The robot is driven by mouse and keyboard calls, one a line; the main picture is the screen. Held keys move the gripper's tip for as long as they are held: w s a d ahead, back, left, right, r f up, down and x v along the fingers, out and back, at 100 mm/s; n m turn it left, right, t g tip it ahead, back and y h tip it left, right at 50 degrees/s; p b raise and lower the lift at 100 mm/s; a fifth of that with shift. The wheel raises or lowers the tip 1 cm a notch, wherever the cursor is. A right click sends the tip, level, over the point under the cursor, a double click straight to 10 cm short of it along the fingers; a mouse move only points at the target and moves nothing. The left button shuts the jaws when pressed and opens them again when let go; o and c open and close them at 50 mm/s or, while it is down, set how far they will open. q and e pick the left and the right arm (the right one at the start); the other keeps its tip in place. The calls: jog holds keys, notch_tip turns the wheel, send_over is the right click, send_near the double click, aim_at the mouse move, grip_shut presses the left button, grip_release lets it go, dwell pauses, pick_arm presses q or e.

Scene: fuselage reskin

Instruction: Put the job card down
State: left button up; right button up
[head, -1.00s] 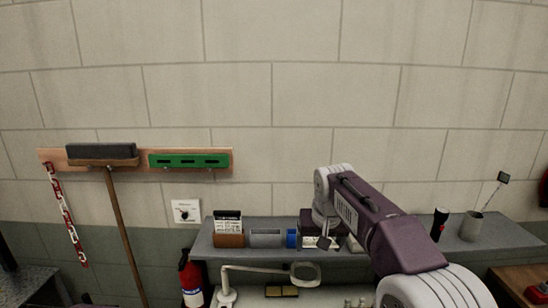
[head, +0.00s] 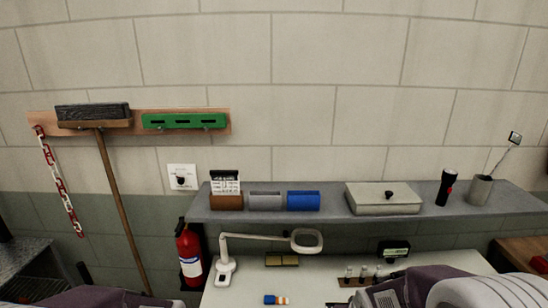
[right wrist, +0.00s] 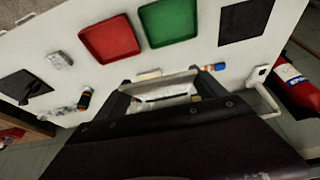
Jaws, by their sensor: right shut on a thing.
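My right gripper (right wrist: 164,92) is shut on a thin pale piece, seemingly the job card (right wrist: 162,101), over the white bench (right wrist: 185,57) in the right wrist view. The piece lies between the two dark fingers, and my wrist body hides part of it. Its print is too small to read. In the head view my right arm shows only at the bottom right, with its gripper out of frame. Only a bit of my left arm shows at the bottom left; its gripper is out of view.
On the bench lie a red tray (right wrist: 110,40), a green tray (right wrist: 167,22) and a black square (right wrist: 245,22). A lamp (head: 226,268) stands at its back. The shelf (head: 333,211) above carries a brown holder (head: 227,202) with cards, grey and blue holders and a box (head: 383,199).

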jog(key=shift+s+f, duration=0.1)
jog(key=shift+f, duration=0.25)
jog(key=shift+w+r+n, duration=0.25)
jog(key=shift+w+n, duration=0.05)
jog(key=shift+w, duration=0.6)
jog(key=shift+s, duration=0.1)
